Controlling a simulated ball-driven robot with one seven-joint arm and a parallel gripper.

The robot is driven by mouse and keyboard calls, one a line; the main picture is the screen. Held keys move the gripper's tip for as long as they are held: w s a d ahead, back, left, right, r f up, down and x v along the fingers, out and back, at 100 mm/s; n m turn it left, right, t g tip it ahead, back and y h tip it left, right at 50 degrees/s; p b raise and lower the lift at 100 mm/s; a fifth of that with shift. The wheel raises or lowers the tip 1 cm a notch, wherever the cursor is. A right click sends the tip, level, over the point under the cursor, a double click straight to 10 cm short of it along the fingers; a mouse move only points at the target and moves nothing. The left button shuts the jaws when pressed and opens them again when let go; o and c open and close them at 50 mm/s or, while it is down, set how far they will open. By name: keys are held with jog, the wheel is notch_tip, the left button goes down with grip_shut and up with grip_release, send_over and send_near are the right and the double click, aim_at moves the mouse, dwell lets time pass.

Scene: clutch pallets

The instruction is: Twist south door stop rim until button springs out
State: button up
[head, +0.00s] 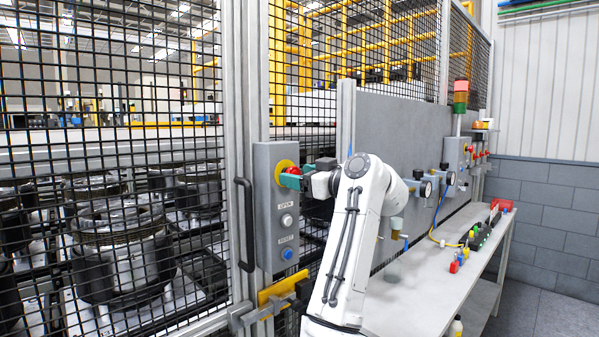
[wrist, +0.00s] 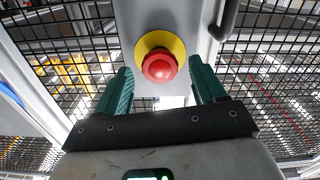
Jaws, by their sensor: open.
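The red stop button (wrist: 159,66) sits on a yellow round plate (wrist: 147,44) on the grey control box. In the wrist view it lies between and just beyond the tips of my gripper (wrist: 160,80), whose two green fingers are open, one to each side, with gaps. In the head view the stop button (head: 288,171) is partly hidden by my gripper (head: 298,180), which reaches it from the right. The control box (head: 262,215) also carries a white button (head: 286,221) marked OPEN and a blue button (head: 287,254) marked RESET.
A black door handle (head: 245,225) stands left of the box. A yellow latch piece (head: 283,291) juts out below it. Mesh fence surrounds the box. A grey bench (head: 425,290) with gauges and small coloured parts runs along the right.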

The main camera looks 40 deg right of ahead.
jog(key=shift+w, duration=0.3)
jog(key=shift+c, duration=0.4)
jog(key=c, duration=1)
jog(key=m+p, duration=0.1)
jog(key=m, duration=0.4)
jog(key=shift+r+p, duration=0.1)
jog(key=shift+p, duration=0.2)
jog(key=shift+m+p, duration=0.35)
jog(key=shift+m, duration=0.85)
